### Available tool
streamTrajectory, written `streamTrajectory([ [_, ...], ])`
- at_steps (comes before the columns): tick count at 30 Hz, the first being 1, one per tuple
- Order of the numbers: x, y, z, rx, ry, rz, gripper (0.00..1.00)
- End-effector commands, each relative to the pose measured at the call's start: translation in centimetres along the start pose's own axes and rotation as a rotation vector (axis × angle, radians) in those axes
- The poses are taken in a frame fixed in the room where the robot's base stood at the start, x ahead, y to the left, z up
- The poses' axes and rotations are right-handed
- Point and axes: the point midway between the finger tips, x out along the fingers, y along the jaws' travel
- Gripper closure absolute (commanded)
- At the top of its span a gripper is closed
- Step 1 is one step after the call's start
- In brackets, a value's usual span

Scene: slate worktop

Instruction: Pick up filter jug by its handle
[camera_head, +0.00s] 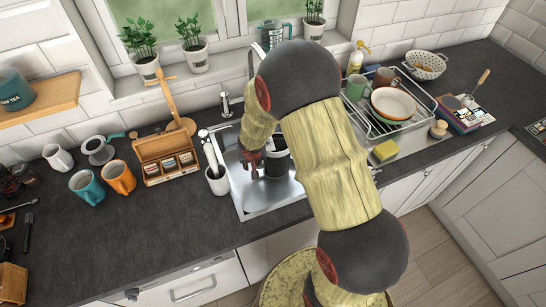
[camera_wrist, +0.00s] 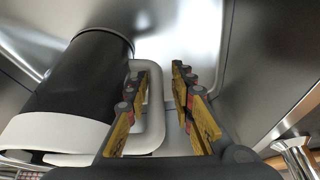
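The filter jug (camera_head: 277,160), dark with a white part, stands in the steel sink, partly hidden by my arm. In the wrist view the jug (camera_wrist: 85,75) fills the left side, a black cylinder with a white band at its lower end. Its pale loop handle (camera_wrist: 157,110) sticks out to the right. My gripper (camera_wrist: 158,74) is open, its left finger on the jug's side of the handle bar and its right finger beyond it. A gap shows between the bar and the right finger. My gripper (camera_head: 252,162) is small and partly hidden in the head view.
Steel sink walls (camera_head: 245,205) surround the jug. A white crock with utensils (camera_head: 217,180) and a wooden tea box (camera_head: 167,157) stand left of the sink. A dish rack (camera_head: 385,125) and yellow sponge (camera_head: 385,150) are to the right.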

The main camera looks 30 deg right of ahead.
Motion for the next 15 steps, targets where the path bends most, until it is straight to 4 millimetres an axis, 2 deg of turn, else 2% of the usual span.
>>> streamTrajectory([
  [6,-0.05,0.0,-0.03,0.0,0.0,0.0,0.77],
  [15,-0.06,-0.01,-0.04,-0.001,0.0,0.0,0.94],
])
